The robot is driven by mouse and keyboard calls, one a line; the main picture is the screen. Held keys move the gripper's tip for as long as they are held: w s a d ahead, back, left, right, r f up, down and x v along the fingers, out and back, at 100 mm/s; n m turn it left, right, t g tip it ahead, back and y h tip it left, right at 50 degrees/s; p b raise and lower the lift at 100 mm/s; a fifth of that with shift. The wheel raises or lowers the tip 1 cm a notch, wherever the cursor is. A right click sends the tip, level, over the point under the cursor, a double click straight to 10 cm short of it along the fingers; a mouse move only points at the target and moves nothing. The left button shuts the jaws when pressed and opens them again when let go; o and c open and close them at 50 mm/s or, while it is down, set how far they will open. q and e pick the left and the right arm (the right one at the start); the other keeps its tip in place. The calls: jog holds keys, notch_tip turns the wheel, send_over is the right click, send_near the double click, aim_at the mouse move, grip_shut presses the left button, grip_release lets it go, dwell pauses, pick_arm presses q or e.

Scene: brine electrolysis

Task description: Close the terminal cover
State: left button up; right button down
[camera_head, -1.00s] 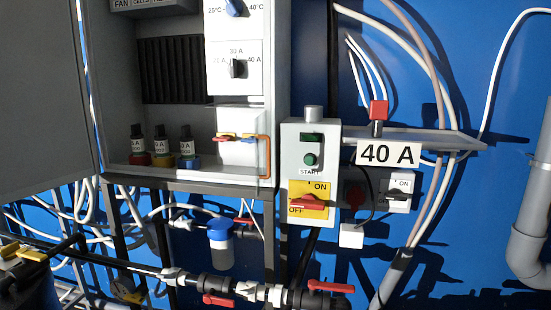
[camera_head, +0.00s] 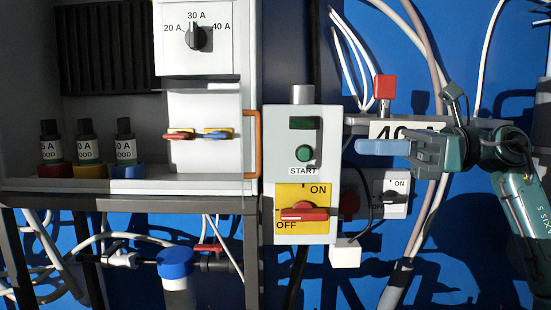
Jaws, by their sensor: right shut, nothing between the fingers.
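Inside the open grey cabinet, a white terminal panel (camera_head: 204,106) carries a red terminal (camera_head: 180,134) and a blue terminal (camera_head: 217,134), both exposed. An orange handle-shaped bar (camera_head: 257,143) stands at the panel's right edge; I cannot clearly tell whether it belongs to the terminal cover. My right gripper (camera_head: 362,147) comes in from the right with its blue-grey fingers pointing left. My left gripper is out of view.
A control box (camera_head: 330,180) with a green START button and a red-on-yellow switch (camera_head: 303,211) stands between the gripper and the cabinet. Several bottles (camera_head: 85,140) stand on the cabinet floor at left. A 20–40 A dial (camera_head: 196,38) sits above the terminals.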

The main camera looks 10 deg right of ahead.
jog(key=p+x, duration=0.2)
jog(key=x, duration=1.1)
jog(key=shift+w+a, duration=0.15)
jog(key=shift+a, duration=0.25)
jog(key=shift+a+p, duration=0.15)
jog(key=shift+p, duration=0.15)
